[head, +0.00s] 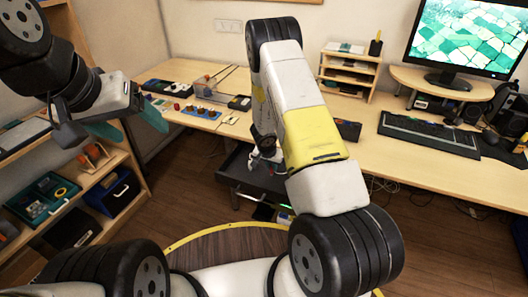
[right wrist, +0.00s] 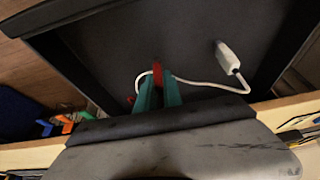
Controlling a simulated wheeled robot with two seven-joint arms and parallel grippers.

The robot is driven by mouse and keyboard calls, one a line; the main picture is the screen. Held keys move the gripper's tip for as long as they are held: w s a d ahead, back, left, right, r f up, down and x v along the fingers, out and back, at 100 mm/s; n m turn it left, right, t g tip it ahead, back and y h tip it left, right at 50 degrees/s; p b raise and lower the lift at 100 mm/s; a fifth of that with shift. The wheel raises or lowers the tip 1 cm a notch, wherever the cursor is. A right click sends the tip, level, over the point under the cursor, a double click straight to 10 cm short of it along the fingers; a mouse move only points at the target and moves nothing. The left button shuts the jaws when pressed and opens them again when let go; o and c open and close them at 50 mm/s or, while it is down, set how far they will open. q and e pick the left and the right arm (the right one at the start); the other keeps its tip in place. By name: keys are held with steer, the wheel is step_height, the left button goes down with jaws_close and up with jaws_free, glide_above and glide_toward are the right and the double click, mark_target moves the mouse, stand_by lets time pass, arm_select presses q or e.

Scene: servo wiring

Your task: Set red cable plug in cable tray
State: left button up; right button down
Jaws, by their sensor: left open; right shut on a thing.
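In the right wrist view my right gripper (right wrist: 159,92) has its teal fingers shut on the red cable plug (right wrist: 157,71). A thin white cable runs from it to a white connector (right wrist: 229,58) lying to the right. Both are over the dark floor of the cable tray (right wrist: 110,45); whether the red plug touches the floor I cannot tell. In the head view the dark tray (head: 240,178) sits below the desk edge, and my right arm hides most of that gripper. My left gripper (head: 128,122) is open and empty, above the shelf unit at left.
The desk (head: 370,125) holds a keyboard (head: 428,134), a monitor (head: 465,38), a small wooden rack (head: 347,72) and a servo board (head: 190,110) at its left end. A shelf unit (head: 130,160) with bins stands at left. Loose cables hang below the desk.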

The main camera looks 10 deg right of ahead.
steer(key=shift+f, duration=0.45)
steer(key=c, duration=1.5)
jaws_free()
steer(key=shift+f, duration=0.15)
